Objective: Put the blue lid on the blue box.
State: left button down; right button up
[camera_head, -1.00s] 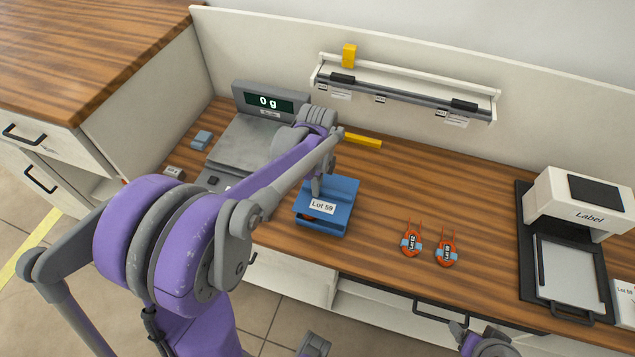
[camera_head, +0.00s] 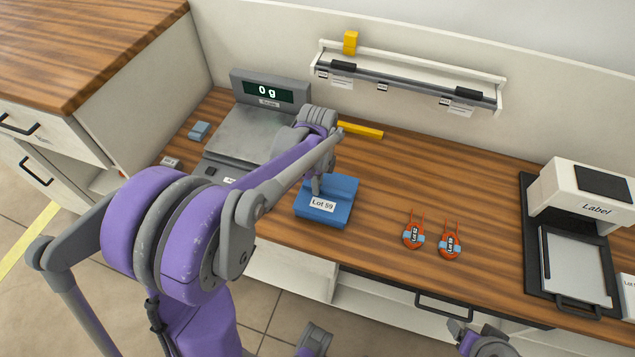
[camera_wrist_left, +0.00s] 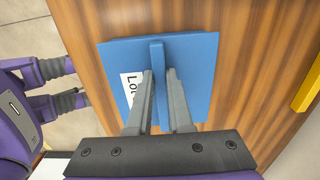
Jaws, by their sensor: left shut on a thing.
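The blue lid (camera_head: 343,187) with a "Lot 59" label lies over the blue box (camera_head: 322,219), near the counter's front edge. No gap shows between them in the head view; whether it is fully seated I cannot tell. My left gripper (camera_head: 316,188) is shut on the lid's upright ridge. In the left wrist view the ridge of the lid (camera_wrist_left: 188,55) stands between the two fingers (camera_wrist_left: 160,98), and the lid hides the box. Grey parts of mine show at the bottom edge of the head view, but no right fingertips can be made out.
A label printer (camera_head: 580,200) stands far right. A yellow bar (camera_head: 360,130) lies behind.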

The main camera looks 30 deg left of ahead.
pick_arm(q)
jog(key=shift+f, duration=0.3)
jog(key=c, duration=0.7)
grip_release()
jog(key=shift+c, duration=0.2)
jog(key=shift+r, duration=0.15)
notch_tip(320, 180, up, 8)
jog(key=p, duration=0.5)
